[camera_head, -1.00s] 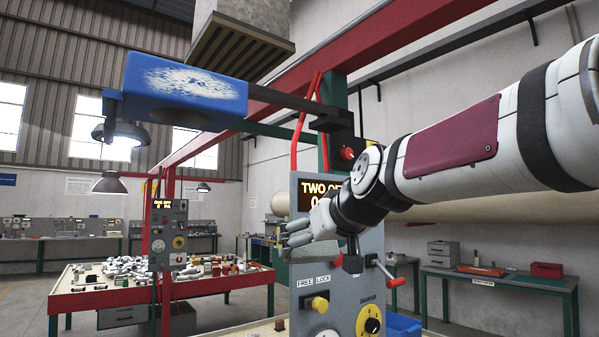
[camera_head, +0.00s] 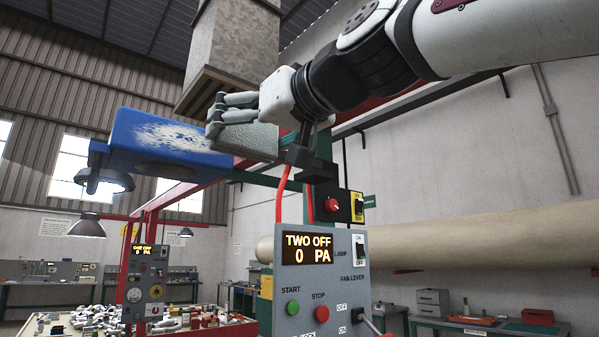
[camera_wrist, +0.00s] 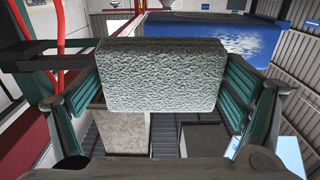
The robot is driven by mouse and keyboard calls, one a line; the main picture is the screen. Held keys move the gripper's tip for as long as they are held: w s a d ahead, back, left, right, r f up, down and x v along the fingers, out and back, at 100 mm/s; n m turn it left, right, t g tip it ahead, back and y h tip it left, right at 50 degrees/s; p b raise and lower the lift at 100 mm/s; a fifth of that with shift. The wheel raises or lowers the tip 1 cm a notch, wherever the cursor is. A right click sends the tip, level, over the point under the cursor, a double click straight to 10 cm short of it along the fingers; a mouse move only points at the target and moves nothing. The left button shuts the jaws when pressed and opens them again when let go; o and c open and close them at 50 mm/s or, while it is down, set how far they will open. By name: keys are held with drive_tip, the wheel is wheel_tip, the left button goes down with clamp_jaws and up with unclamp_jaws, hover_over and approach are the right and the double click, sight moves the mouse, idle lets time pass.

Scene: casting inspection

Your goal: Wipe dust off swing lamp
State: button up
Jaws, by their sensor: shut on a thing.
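The swing lamp has a blue head (camera_head: 160,150) at the left of centre in the head view, with a pale dust patch (camera_head: 172,138) on its upper face. My gripper (camera_head: 225,125) is shut on a grey-green rough sponge-like block (camera_head: 247,142). The block is at the right end of the blue head in the head view; I cannot tell if they touch. In the wrist view the block (camera_wrist: 163,75) sits between my fingers, and the blue head (camera_wrist: 205,38) with its dust patch (camera_wrist: 213,45) shows beyond it at the upper right.
A control panel (camera_head: 325,279) reading "TWO OFF" stands below my gripper. A grey hood (camera_head: 237,45) hangs above the lamp. Red hoses (camera_head: 281,195) rise near the lamp's arm mount. A table with castings (camera_head: 75,322) is at the lower left.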

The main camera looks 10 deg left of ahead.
sight(152, 135)
drive_tip(key=shift+p+x, duration=0.55)
drive_tip(key=shift+x, duration=1.85)
drive_tip(key=shift+x, duration=0.95)
drive_tip(key=shift+s+a+p, duration=0.55)
drive_tip(key=shift+s+p, duration=0.05)
drive_tip(key=shift+s, duration=0.15)
drive_tip(key=shift+s+a+p, duration=0.55)
drive_tip(key=shift+s+p, duration=0.05)
drive_tip(key=shift+s, duration=0.15)
drive_tip(key=shift+s+a+p, duration=2.3)
drive_tip(key=shift+s+p, duration=0.1)
drive_tip(key=shift+p, duration=0.05)
drive_tip(key=shift+s+a+f+p, duration=0.1)
drive_tip(key=shift+s+a+p, duration=0.5)
drive_tip(key=shift+a+p, duration=0.1)
drive_tip(key=shift+s+a+p, duration=0.45)
drive_tip(key=shift+s+p, duration=0.05)
drive_tip(key=shift+s, duration=0.15)
drive_tip(key=shift+c, duration=0.5)
drive_tip(key=shift+s+a, duration=0.6)
drive_tip(key=shift+s, duration=0.05)
drive_tip(key=shift+d, duration=0.1)
